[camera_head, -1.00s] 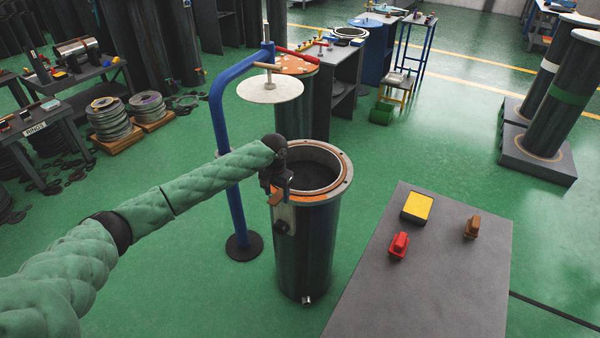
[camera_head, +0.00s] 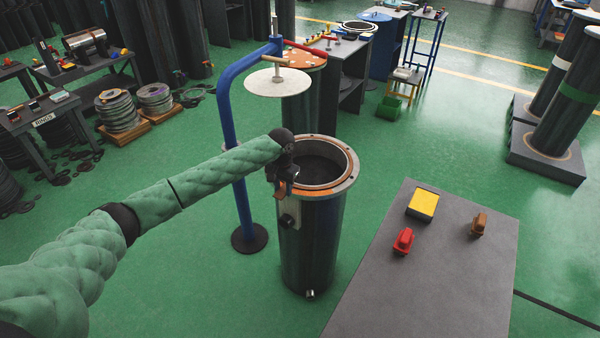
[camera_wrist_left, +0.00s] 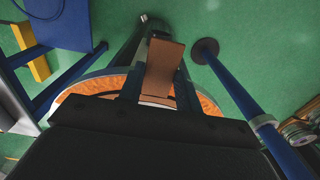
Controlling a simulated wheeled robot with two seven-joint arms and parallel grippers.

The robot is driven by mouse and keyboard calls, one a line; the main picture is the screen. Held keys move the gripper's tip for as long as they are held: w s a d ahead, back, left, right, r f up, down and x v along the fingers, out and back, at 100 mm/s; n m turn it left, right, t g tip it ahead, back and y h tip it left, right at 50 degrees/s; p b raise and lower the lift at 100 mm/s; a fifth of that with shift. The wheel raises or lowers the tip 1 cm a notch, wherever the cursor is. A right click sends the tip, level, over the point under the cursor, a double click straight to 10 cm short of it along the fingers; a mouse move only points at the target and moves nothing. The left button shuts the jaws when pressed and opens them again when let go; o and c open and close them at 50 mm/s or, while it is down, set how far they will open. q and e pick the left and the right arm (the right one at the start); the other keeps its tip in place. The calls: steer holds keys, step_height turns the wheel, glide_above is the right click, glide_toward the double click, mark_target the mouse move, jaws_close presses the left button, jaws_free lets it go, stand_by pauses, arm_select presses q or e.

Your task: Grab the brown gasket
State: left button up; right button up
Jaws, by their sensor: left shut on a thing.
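The brown gasket (camera_head: 327,190) is an orange-brown ring lying on the top flange of the dark upright cylinder (camera_head: 310,245) in the head view. In the left wrist view its mottled orange face (camera_wrist_left: 97,88) curves behind my gripper. My left gripper (camera_head: 281,182) is at the left side of the flange. In the left wrist view my left gripper (camera_wrist_left: 160,90) is shut on a flat brown tab (camera_wrist_left: 165,60) between its fingers. The tab appears to belong to the gasket, but the gripper hides where they join. My right gripper is not in view.
A grey table (camera_head: 420,285) at the right holds a yellow box (camera_head: 422,204), a red handle-like piece (camera_head: 403,241) and a brown one (camera_head: 478,225). A blue stand (camera_head: 230,130) with a hanging white disc (camera_head: 277,81) rises behind my left arm.

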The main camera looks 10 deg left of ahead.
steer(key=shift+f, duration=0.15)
